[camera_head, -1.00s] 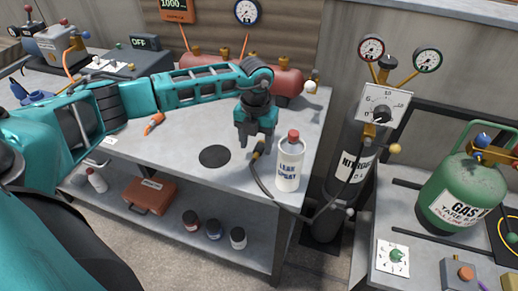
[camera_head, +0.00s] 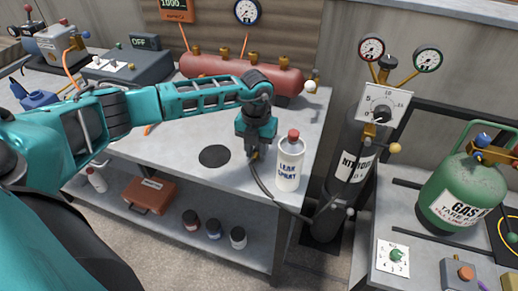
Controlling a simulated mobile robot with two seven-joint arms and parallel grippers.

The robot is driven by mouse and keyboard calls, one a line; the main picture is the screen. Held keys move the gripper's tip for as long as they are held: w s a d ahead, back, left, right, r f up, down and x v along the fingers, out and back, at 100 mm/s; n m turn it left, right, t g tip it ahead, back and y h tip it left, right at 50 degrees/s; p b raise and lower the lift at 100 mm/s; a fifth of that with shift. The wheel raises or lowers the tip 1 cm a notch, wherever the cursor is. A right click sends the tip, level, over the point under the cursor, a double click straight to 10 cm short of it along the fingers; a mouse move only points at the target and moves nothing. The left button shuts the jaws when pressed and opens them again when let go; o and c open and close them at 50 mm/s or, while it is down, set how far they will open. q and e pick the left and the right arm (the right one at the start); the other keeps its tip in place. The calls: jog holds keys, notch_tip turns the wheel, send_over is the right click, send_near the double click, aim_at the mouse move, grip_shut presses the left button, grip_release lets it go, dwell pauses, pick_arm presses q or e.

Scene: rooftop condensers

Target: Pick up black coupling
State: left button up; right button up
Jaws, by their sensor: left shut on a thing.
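My left gripper (camera_head: 252,150) points down over the work table, just left of the white leak spray bottle. It is shut on the black coupling (camera_head: 253,158) at the end of the black hose. The fingers hide most of the coupling; only a small dark and brassy bit shows below them. The hose (camera_head: 268,193) runs from it down past the bottle and over the table edge toward the grey nitrogen cylinder. My right gripper is not in view.
The leak spray bottle (camera_head: 290,162) stands close to the right of my gripper. A black round spot (camera_head: 214,156) lies to the left. A red tank (camera_head: 240,72) is behind. The nitrogen cylinder (camera_head: 345,170) with gauges and a green gas tank (camera_head: 460,195) stand right.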

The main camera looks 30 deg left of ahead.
aim_at(257, 153)
pick_arm(q)
grip_shut()
notch_tip(257, 153, up, 20)
dwell(0.5)
